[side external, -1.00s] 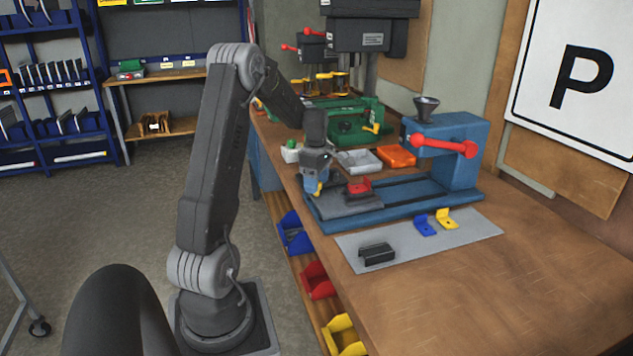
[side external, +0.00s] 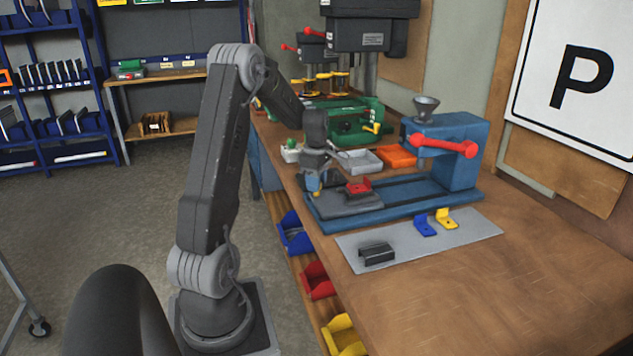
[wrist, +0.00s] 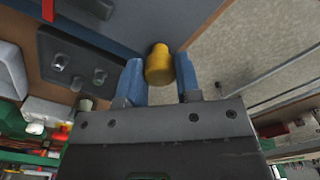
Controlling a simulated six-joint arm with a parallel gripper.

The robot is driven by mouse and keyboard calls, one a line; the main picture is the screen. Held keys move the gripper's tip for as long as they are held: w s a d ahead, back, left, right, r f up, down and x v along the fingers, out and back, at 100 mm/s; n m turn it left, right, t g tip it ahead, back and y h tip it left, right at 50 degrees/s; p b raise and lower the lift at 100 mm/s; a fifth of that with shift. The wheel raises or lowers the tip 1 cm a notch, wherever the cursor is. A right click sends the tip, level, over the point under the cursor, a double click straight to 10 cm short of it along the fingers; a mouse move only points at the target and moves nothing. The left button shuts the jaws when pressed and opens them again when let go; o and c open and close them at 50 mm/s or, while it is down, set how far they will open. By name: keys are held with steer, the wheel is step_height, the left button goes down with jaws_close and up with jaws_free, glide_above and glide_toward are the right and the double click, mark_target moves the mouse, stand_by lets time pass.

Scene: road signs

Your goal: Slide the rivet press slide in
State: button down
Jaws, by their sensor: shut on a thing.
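The rivet press (side external: 448,150) is blue, with a red lever and a funnel on top, and stands on a long blue base at the right of the bench. Its dark grey slide (side external: 350,204) sits at the left end of the base, out from under the press head, with a red fixture (side external: 358,187) on it. My gripper (side external: 314,188) is at the slide's outer left end. In the wrist view its blue fingers stand either side of a yellow knob (wrist: 159,66), shut on it. The knob's joint with the slide is hidden.
A grey mat (side external: 440,242) in front of the base holds a black block (side external: 376,254), a blue bracket (side external: 425,225) and a yellow bracket (side external: 446,218). Behind are a grey tray (side external: 360,161), an orange tray (side external: 396,157) and a green machine (side external: 345,122). The bench's right front is clear.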

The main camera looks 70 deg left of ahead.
steer(key=w, duration=1.5)
steer(key=c, duration=0.8)
jaws_free()
steer(key=shift+s, duration=0.1)
step_height(320, 180, up, 14)
steer(key=shift+f, duration=0.1)
steer(key=shift+c, duration=0.4)
